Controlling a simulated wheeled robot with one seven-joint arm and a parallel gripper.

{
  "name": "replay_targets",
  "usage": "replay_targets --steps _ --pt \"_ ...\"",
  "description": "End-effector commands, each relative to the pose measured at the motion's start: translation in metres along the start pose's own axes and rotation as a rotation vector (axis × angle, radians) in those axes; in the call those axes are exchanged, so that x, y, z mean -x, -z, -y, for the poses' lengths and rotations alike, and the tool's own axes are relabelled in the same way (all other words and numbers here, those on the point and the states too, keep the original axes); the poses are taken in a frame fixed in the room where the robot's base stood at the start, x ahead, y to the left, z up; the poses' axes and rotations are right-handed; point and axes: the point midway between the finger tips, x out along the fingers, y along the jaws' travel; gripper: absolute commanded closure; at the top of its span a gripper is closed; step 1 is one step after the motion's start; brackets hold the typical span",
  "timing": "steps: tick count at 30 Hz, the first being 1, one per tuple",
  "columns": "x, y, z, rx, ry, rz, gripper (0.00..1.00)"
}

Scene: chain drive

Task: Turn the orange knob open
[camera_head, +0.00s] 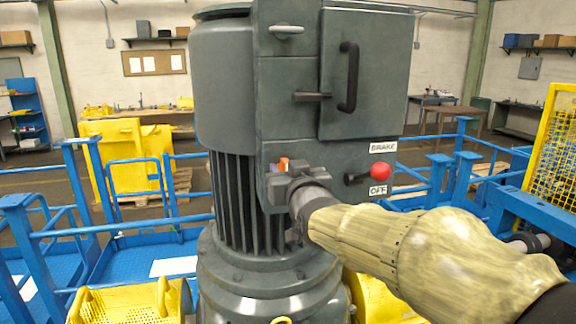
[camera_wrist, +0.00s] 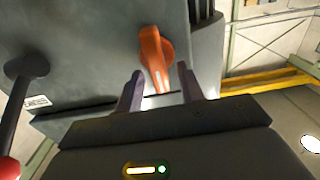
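The orange knob (camera_wrist: 154,55) is on the grey cabinet face in the wrist view, with its narrow end pointing down between my fingers. Only a small bit of the knob (camera_head: 284,163) shows in the head view, the rest hidden behind my gripper. My gripper (camera_wrist: 159,92) is open, one finger on each side of the knob's narrow end. Gaps show on both sides, but I cannot tell whether either finger touches it. In the head view my gripper (camera_head: 281,172) is at the lower left of the cabinet front (camera_head: 290,110).
Right of my gripper is a lever with a red ball (camera_head: 380,172), between BRAKE and OFF labels. Above are a black door handle (camera_head: 348,77) and a horizontal latch (camera_head: 312,97). Blue railings (camera_head: 110,230) surround the machine. A yellow guard (camera_head: 553,135) stands at right.

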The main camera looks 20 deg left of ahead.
Motion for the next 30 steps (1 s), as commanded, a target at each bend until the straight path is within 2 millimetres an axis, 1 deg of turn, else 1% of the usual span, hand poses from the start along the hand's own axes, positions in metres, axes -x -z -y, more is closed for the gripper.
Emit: replay_targets --steps 8,14,23,30 --pt "-0.0014 -0.0002 -0.0002 0.0 0.0 0.0 0.62" --pt "-0.0012 -0.0002 -0.0001 0.0 0.0 0.0 0.99" --pt "-0.0011 -0.0013 -0.0006 -0.012 0.0 0.0 1.0" --pt "-0.0011 -0.0035 -0.0023 -0.085 -0.001 -0.001 1.0"
